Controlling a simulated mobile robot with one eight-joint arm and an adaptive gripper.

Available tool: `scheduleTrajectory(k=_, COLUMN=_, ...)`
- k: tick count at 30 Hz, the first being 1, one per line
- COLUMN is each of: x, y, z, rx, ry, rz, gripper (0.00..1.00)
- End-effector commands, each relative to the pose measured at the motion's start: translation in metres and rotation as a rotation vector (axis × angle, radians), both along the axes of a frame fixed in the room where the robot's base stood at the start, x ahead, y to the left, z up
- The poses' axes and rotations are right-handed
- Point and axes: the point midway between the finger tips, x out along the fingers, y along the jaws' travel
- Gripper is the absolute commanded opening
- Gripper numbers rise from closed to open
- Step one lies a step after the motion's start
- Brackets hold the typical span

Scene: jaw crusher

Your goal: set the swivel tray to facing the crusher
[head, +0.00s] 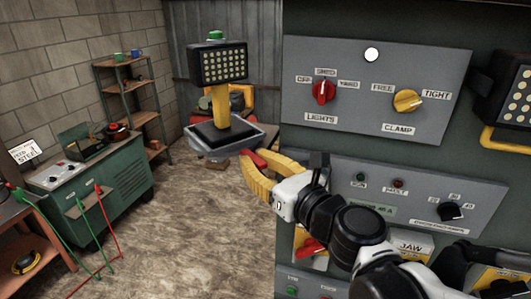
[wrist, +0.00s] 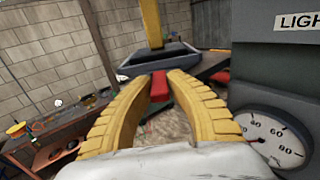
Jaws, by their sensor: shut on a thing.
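The swivel tray (head: 245,142), a dark shallow tray with a pale grey rim, is left of the crusher's control cabinet in the head view. It also shows beyond my fingers in the wrist view (wrist: 185,63). Its red handle (wrist: 160,88) lies between my yellow fingertips. My gripper (head: 253,167) is shut on this handle at the tray's near right side. In the wrist view my gripper (wrist: 161,90) has one finger on each side of the handle. The tray's mount is hidden, and I cannot tell its exact facing.
The control cabinet has a LIGHTS and CLAMP panel (head: 340,115) close to my arm. A work lamp (head: 218,62) on a yellow post shows above the tray. A round gauge (wrist: 270,140) is near my gripper. A green bench (head: 100,170) stands left; the floor between is open.

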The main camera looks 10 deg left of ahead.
Motion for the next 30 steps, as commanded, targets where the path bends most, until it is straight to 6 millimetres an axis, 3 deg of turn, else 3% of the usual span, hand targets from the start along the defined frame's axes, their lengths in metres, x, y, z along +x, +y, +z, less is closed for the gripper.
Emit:
scheduleTrajectory(k=9, x=0.001, y=0.001, z=0.001, rx=0.002, ry=0.001, rz=0.000, gripper=0.00)
scheduleTrajectory(k=10, x=0.001, y=0.001, z=0.001, rx=0.002, ry=0.001, rz=0.000, gripper=0.24)
scheduleTrajectory(k=12, x=0.001, y=0.000, z=0.001, rx=0.002, ry=0.001, rz=0.000, gripper=0.41)
scheduleTrajectory(k=23, x=-0.002, y=-0.003, z=0.000, rx=0.001, ry=0.001, rz=-0.001, gripper=0.41)
scheduleTrajectory(k=30, x=-0.028, y=-0.031, z=0.000, rx=0.001, ry=0.001, rz=-0.004, gripper=0.41)
